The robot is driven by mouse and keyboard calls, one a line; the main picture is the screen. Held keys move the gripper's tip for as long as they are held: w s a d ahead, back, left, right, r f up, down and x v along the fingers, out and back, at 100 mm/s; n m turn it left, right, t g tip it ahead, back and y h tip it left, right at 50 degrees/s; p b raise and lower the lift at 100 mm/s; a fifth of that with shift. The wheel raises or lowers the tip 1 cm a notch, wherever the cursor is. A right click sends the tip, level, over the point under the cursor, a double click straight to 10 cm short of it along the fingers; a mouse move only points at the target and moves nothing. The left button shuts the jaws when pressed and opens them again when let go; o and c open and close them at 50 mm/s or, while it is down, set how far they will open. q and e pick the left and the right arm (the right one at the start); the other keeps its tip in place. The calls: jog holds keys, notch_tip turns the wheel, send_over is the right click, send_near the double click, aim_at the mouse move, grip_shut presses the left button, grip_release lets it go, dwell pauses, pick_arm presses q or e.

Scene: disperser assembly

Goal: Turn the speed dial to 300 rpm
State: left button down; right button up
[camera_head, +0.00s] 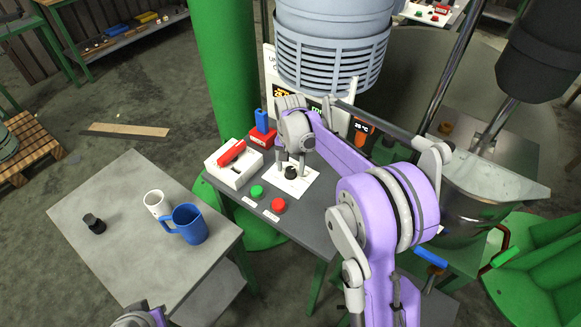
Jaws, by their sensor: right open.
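The speed dial (291,173) is a small black knob on a white plate (299,188) on the grey control table. My right gripper (291,161) points down over the dial, with its two fingers apart on either side of the knob's top. I cannot tell whether the fingers touch it. The display panel (269,62) behind is mostly hidden by my right wrist and the motor housing, so its reading is not legible. Only part of my left arm shows at the bottom left edge; its gripper is out of view.
A green button (257,192) and a red button (278,205) sit in front of the dial. A white box with a red lever (231,153) is left of it. A blue mug (187,224), white mug (156,203) and black item (94,224) stand on the side table (105,190).

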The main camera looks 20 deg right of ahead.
jog(key=shift+f, duration=0.1)
grip_shut()
dwell(0.3)
jog(key=shift+n, duration=0.3)
jog(key=n+b, duration=0.1)
jog(key=n, duration=0.8)
jog(key=shift+n+b, duration=0.35)
jog(key=shift+n, duration=0.05)
jog(key=n, duration=1.1)
jog(key=shift+b, duration=0.4)
